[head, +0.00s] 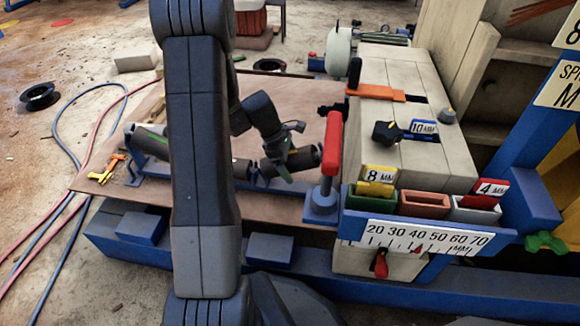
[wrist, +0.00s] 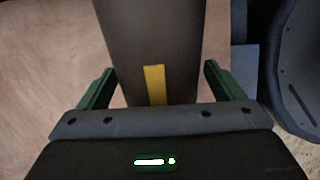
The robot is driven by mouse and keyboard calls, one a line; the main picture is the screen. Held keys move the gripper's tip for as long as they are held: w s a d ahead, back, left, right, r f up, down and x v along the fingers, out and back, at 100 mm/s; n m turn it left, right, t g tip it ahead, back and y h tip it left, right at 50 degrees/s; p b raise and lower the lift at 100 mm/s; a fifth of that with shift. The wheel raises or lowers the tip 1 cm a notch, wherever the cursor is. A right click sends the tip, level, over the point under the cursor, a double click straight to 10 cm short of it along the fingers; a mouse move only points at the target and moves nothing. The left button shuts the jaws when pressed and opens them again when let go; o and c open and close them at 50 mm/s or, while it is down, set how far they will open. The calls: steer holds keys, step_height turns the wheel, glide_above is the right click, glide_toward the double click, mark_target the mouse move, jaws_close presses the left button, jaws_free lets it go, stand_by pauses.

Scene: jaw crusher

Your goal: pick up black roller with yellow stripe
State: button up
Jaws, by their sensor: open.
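The black roller with yellow stripe (wrist: 148,45) lies between the two green fingers of my gripper (wrist: 158,75) in the wrist view. Its yellow stripe (wrist: 155,85) points toward the palm. The fingers are open, one on each side, with a gap visible at both sides. In the head view my gripper (head: 284,170) is down at the right-hand roller (head: 304,158), which rests in a blue stand. The stripe is not clear there, and my arm hides part of the row.
A red-handled clamp (head: 332,145) stands close right of my gripper. Orange-yellow clips (head: 108,168) lie on the brown board (head: 270,95). Colored bins (head: 424,204) are at the right.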

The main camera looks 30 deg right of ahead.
steer(key=shift+s+d+f, duration=0.15)
steer(key=shift+d+f, duration=0.05)
steer(key=shift+f, duration=0.4)
steer(key=shift+c, duration=0.5)
steer(key=c, duration=1.4)
steer(key=shift+r, duration=0.1)
steer(key=shift+c, duration=1.1)
steer(key=shift+r, duration=0.15)
